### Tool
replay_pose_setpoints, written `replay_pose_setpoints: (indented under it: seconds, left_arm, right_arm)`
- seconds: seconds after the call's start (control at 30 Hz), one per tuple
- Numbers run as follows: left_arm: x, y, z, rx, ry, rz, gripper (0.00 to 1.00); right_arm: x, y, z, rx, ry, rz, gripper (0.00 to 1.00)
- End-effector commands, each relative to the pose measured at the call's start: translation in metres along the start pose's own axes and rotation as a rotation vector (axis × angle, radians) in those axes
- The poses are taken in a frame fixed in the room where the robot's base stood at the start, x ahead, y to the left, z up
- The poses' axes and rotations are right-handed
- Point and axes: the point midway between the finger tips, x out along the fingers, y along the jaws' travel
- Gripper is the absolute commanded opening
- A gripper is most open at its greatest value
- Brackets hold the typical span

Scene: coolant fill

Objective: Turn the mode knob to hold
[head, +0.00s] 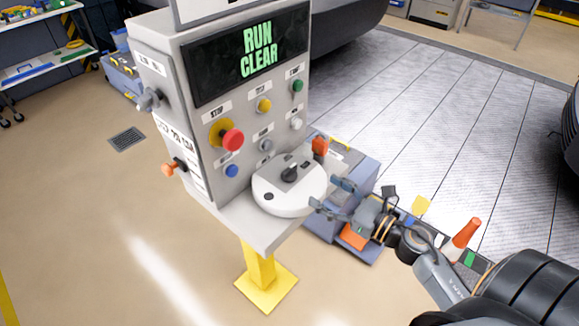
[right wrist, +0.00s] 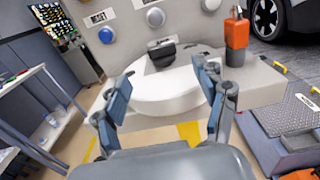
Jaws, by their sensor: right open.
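A black knob (head: 290,172) sits on top of a white round housing (head: 285,200) on the grey panel's ledge. I take it for the mode knob; its label is too small to read. In the right wrist view the knob (right wrist: 162,55) lies ahead, beyond the fingertips. My right gripper (head: 334,196) is open and empty, to the right of the housing in the head view. In the right wrist view its blue-padded fingers (right wrist: 163,88) stand apart, with the white housing showing between them. My left gripper is not in view.
The panel display (head: 260,52) reads RUN CLEAR. A red stop button (head: 232,139) and several coloured buttons are on the panel. An orange-topped part (head: 320,147) stands beside the housing, near my right finger in the wrist view. A grey-blue case (head: 345,240) lies beyond the ledge.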

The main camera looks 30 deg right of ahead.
Motion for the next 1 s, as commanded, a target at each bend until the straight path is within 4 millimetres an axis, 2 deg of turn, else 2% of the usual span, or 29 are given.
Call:
replay_pose_setpoints:
  seconds: [0.03,0.3,0.5,0.7,1.0]
  left_arm:
    - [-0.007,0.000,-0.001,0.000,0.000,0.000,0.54]
    - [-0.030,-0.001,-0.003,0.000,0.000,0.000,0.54]
    - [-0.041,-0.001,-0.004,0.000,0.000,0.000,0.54]
    - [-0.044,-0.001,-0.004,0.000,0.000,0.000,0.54]
    - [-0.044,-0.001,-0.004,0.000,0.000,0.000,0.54]
  right_arm:
    - [0.010,-0.001,0.006,0.000,-0.003,0.000,0.72]
    - [0.068,-0.001,0.006,0.005,-0.003,-0.003,0.72]
    - [0.103,-0.001,0.004,0.007,-0.003,-0.004,0.72]
    - [0.119,-0.001,0.001,0.006,-0.001,-0.003,0.72]
    - [0.121,-0.001,0.000,0.006,0.000,-0.002,0.72]
